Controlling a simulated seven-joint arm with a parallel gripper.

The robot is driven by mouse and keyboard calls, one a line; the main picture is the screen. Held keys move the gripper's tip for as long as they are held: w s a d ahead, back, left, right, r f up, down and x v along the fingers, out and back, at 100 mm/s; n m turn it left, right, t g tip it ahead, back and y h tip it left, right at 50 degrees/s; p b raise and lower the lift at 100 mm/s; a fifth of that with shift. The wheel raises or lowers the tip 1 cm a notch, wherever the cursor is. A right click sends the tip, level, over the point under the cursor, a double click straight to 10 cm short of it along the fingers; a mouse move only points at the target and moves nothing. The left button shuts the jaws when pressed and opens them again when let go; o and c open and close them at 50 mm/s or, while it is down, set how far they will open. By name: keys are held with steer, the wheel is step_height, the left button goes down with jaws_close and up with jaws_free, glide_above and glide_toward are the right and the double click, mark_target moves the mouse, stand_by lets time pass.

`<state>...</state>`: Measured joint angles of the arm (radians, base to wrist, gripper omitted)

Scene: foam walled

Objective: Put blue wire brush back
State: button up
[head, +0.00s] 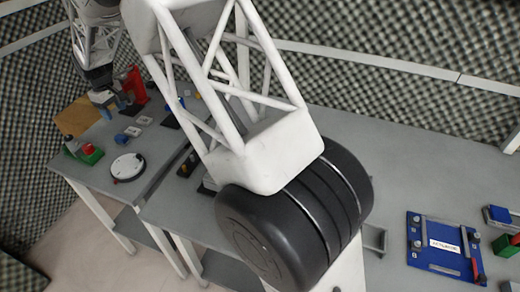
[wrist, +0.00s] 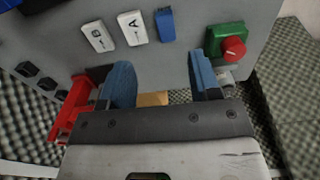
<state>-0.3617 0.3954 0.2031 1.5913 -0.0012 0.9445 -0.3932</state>
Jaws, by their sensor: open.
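A small blue object (head: 122,138) lies on the grey table at the left of the head view, beside two white cards. It also shows as a blue block (wrist: 165,24) at the top of the wrist view. It may be the blue wire brush, but I see no bristles and cannot tell. Another dark blue piece (head: 175,104) lies farther right, partly behind my arm. My gripper (head: 109,106) is at the table's far left end, near a red stand. Its two blue fingers are apart (wrist: 161,84), with nothing held between them, and the blue block lies beyond them.
The red stand (wrist: 76,108) is close beside the left finger. White cards (wrist: 132,28) and a green box with a red knob (wrist: 224,42) lie beyond the fingers. A tan board (head: 77,117) is at the edge. A blue tray (head: 425,258) lies far right.

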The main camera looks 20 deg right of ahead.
steer(key=s+d+r+m+t, duration=0.1)
steer(key=s+d+r+m, duration=0.1)
steer(key=s+d+r, duration=0.9)
steer(key=s+d+r+m, duration=0.2)
steer(key=s+d+r, duration=0.4)
steer(key=s+d, duration=0.5)
steer(key=s+d+f+m, duration=0.1)
steer(key=s+d, duration=0.4)
steer(key=s, duration=1.1)
steer(key=s+d+f+m+t, duration=0.1)
steer(key=s+d+m, duration=0.2)
steer(key=s, duration=1.3)
steer(key=shift+s+d+m+t, duration=0.3)
steer(key=shift+d+m, duration=0.1)
steer(key=shift+d, duration=0.7)
steer(key=shift+o, duration=0.2)
